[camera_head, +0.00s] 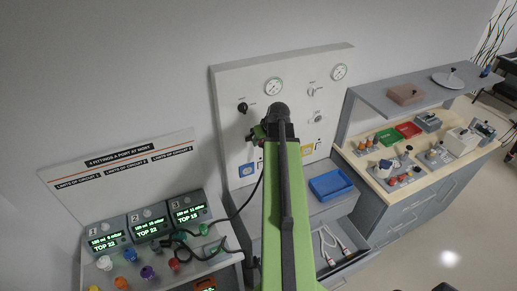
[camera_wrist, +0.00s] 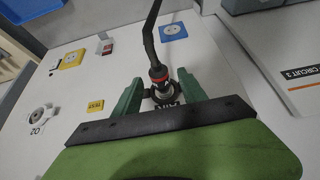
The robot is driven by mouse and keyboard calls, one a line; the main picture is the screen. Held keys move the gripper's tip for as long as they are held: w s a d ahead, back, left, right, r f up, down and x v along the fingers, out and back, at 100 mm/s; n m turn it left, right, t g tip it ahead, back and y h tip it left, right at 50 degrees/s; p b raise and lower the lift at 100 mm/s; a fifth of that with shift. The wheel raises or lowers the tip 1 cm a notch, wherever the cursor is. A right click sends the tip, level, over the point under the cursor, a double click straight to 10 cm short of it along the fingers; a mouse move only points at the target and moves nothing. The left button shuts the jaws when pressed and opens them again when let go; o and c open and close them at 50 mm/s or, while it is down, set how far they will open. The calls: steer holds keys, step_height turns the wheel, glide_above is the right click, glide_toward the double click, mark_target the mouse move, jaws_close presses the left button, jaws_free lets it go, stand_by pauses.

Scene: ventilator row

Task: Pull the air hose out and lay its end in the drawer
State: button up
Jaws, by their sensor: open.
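The black air hose (camera_head: 250,196) hangs from the white wall panel (camera_head: 230,95) down toward the ventilators in the head view. In the head view my gripper (camera_head: 262,130) is at the panel, mostly hidden by my arm. An open drawer (camera_head: 347,261) below the panel holds white-and-red items.
A blue tray (camera_head: 330,185) stands on the ledge above the drawer. Ventilators (camera_head: 148,225) with green displays and coloured knobs stand at left. A blue socket plate (camera_wrist: 173,31) and a yellow one (camera_wrist: 72,59) are near the port. A workbench (camera_head: 400,185) with fittings stands at right.

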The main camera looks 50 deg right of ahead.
steer(key=b+x, duration=0.1)
steer(key=x, duration=0.2)
steer(key=shift+s, duration=0.1)
steer(key=shift+r, duration=0.1)
jaws_close()
stand_by(0.4)
stand_by(1.1)
